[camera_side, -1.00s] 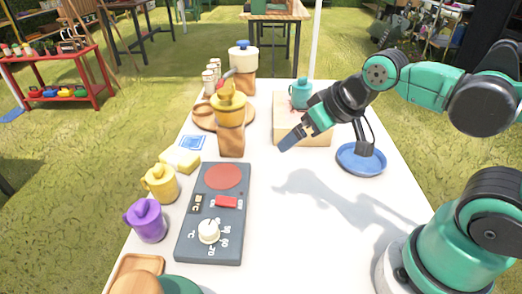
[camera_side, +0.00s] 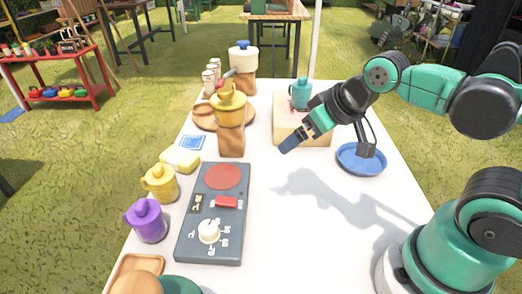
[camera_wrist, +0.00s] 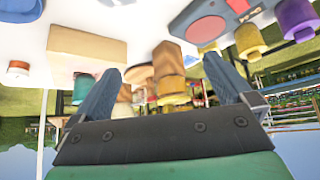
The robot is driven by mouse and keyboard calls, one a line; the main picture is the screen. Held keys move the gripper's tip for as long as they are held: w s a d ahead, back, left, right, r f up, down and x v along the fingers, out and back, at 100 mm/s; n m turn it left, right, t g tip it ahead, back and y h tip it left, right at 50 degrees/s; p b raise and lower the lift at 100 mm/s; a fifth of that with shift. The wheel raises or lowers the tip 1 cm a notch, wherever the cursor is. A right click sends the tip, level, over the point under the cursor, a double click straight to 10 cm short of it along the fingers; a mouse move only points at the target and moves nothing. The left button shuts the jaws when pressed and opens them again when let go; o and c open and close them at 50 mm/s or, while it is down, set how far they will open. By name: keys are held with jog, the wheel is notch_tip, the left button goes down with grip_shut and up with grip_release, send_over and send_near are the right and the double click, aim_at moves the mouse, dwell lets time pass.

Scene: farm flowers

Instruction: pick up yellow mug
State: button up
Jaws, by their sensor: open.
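The yellow mug (camera_side: 160,185) stands upright near the left edge of the white table, between a yellow sponge-like block (camera_side: 181,159) and a purple mug (camera_side: 147,222). In the wrist view, which is upside down, the yellow mug (camera_wrist: 249,42) shows at the upper right beside the purple mug (camera_wrist: 296,20). My gripper (camera_side: 294,143) is in the air over the right half of the table, well to the right of the yellow mug. Its fingers are spread in the wrist view (camera_wrist: 163,85), with nothing held between them.
A dark control panel (camera_side: 235,244) with a red disc lies right of the mugs. A yellow pot (camera_side: 229,107) stands on a wooden block (camera_side: 231,141). A blue dish (camera_side: 352,168) is at right.

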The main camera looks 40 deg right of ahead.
jog(key=w+a+m+y, duration=0.3)
jog(key=w+a+m, duration=0.2)
jog(key=w+m, duration=0.1)
jog(key=m+y, duration=0.5)
jog(key=m, duration=0.7)
send_near(167, 173)
jog(key=shift+w+d, duration=0.1)
jog(key=shift+w, duration=0.7)
jog(key=a+f+m, duration=0.1)
jog(key=m, duration=0.1)
jog(key=w+a+f+m+y, duration=0.1)
jog(key=f+m+y, duration=0.1)
jog(key=m, duration=0.1)
jog(key=shift+w+a+f+m+t, duration=0.3)
jog(key=shift+w+a, duration=0.05)
jog(key=shift+a, duration=0.05)
jog(key=shift+w+a+f+m+y, duration=0.1)
jog(key=shift+a+f+m+y, duration=0.3)
jog(key=shift+m, duration=0.3)
jog(key=shift+x, duration=2.75)
grip_shut()
